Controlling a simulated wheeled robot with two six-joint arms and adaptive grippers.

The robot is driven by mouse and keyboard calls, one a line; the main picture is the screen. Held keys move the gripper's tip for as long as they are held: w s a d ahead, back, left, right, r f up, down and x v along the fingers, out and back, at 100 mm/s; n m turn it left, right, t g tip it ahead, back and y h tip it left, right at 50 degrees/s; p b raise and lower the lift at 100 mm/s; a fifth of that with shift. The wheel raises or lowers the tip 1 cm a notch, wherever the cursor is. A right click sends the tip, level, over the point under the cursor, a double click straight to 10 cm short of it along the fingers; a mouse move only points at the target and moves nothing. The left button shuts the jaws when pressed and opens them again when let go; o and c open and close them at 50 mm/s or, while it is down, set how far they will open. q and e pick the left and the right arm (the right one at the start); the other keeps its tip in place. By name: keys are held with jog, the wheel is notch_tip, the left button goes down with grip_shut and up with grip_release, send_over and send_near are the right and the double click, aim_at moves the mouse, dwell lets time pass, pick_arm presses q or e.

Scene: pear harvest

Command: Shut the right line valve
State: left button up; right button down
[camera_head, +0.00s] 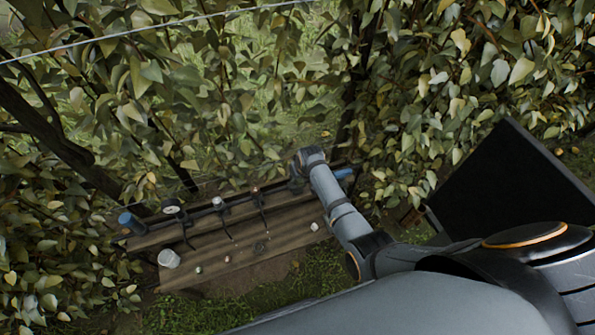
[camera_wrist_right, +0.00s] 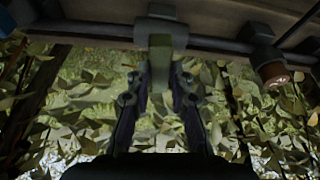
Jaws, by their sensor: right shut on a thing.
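In the head view my right arm reaches to the right end of a dark pipe line on a wooden board (camera_head: 230,250). My right gripper (camera_head: 298,178) is small, dark and mostly hidden by its own wrist there. In the right wrist view my right gripper (camera_wrist_right: 161,72) is shut on a flat, grey-green valve handle (camera_wrist_right: 160,45). The handle stands out from a fitting on the dark pipe (camera_wrist_right: 95,42), between the two fingers. Whether the valve is open or closed cannot be told. My left gripper is not in view.
Blue pieces show at the pipe's left end (camera_head: 128,220) and right end (camera_head: 343,173). Several fittings line the pipe. A white cup (camera_head: 169,258) stands on the board's left. A dark panel (camera_head: 510,185) is at right; leafy branches surround everything. A brown-ended fitting (camera_wrist_right: 274,73) is beside the gripper.

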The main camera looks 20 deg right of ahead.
jog(key=shift+m, duration=0.6)
jog(key=shift+h+p, duration=0.3)
jog(key=c, duration=1.2)
grip_release()
jog(key=v, duration=1.2)
